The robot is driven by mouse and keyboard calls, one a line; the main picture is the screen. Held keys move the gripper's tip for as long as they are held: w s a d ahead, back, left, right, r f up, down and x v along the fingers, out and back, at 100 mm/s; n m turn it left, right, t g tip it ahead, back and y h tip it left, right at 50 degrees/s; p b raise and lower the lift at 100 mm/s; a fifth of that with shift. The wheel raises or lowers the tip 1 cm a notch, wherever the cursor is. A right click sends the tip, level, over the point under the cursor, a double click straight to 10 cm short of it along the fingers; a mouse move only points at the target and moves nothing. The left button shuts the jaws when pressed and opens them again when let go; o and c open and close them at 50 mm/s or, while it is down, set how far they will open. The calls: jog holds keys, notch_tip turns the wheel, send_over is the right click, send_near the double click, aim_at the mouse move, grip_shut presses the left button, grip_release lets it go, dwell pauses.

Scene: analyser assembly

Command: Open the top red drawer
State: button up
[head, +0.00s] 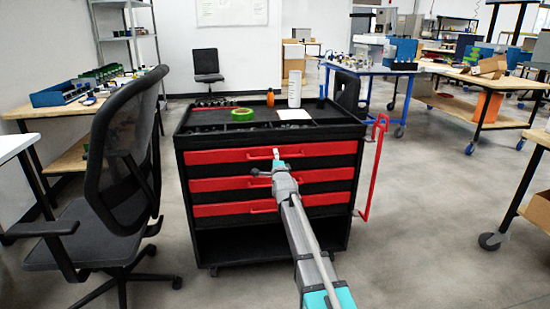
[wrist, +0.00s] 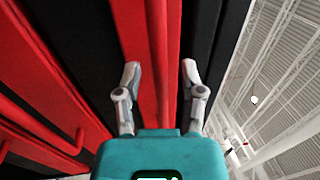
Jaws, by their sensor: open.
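The top red drawer (head: 215,157) is the uppermost of three red drawer fronts on a black cart. It looks closed, flush with the drawers below. Its handle (head: 294,154) is a red bar along the front, partly hidden behind my gripper. My gripper (head: 266,163) is in front of the middle of this drawer, its fingers apart. In the wrist view my gripper (wrist: 161,70) is open, with a red drawer front (wrist: 160,30) and a raised red bar between and beyond the fingertips. I cannot tell whether the fingers touch the bar.
The middle red drawer (head: 215,184) and bottom red drawer (head: 220,210) look closed. The cart top (head: 215,142) holds green tape (head: 242,114) and a white cylinder (head: 294,88). A black office chair (head: 125,150) stands close on the left. A red side rail (head: 374,165) is on the right, with open floor beyond.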

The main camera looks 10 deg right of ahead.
grip_shut()
dwell(0.3)
jog(key=shift+a, duration=0.1)
